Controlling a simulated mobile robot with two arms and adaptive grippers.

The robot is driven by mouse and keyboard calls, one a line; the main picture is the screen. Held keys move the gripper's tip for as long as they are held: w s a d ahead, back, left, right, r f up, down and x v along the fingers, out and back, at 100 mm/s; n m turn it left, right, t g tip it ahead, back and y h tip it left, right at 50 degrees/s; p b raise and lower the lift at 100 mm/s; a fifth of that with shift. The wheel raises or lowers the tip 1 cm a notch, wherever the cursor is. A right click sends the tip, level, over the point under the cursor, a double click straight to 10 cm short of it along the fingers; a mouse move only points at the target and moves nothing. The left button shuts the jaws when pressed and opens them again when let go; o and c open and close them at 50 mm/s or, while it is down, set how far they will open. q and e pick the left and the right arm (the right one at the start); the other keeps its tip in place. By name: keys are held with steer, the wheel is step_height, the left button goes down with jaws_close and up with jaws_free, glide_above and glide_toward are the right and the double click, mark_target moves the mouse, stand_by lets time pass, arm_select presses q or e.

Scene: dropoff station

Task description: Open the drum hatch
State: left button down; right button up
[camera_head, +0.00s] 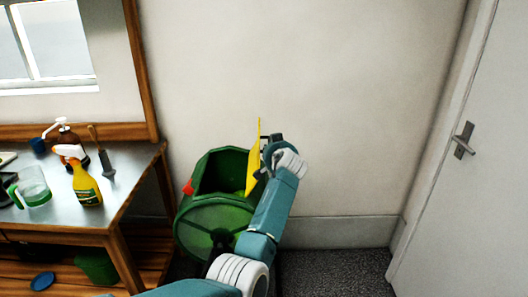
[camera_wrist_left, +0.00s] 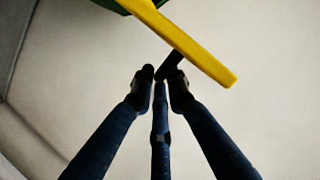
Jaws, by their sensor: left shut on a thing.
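The green drum (camera_head: 212,222) stands on the floor against the wall, with an opening (camera_head: 222,172) in its upper side. Its yellow hatch (camera_head: 253,160) stands up steeply at the right edge of that opening, swung away from it. The hatch also crosses the top of the left wrist view (camera_wrist_left: 200,55). My left gripper (camera_head: 272,146) is at the right side of the hatch. In the left wrist view, its dark fingers (camera_wrist_left: 162,85) are closed around the black handle (camera_wrist_left: 169,66) of the hatch. My arm hides the drum's lower right. My right gripper is not in view.
A metal-topped workbench (camera_head: 128,185) at left carries a yellow spray bottle (camera_head: 86,186), a brown pump bottle (camera_head: 66,137), a brush (camera_head: 102,158) and a green-handled jug (camera_head: 34,188). A closed door (camera_head: 462,200) is at right. Dark floor (camera_head: 335,275) right of the drum is clear.

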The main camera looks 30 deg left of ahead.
arm_select(q)
steer(key=shift+w+d, duration=0.3)
steer(key=shift+d, duration=0.2)
steer(key=c, duration=2)
jaws_free()
steer(key=shift+o, duration=0.9)
steer(key=shift+w+d+f, duration=0.1)
steer(key=shift+f, duration=0.05)
steer(key=v, duration=1.2)
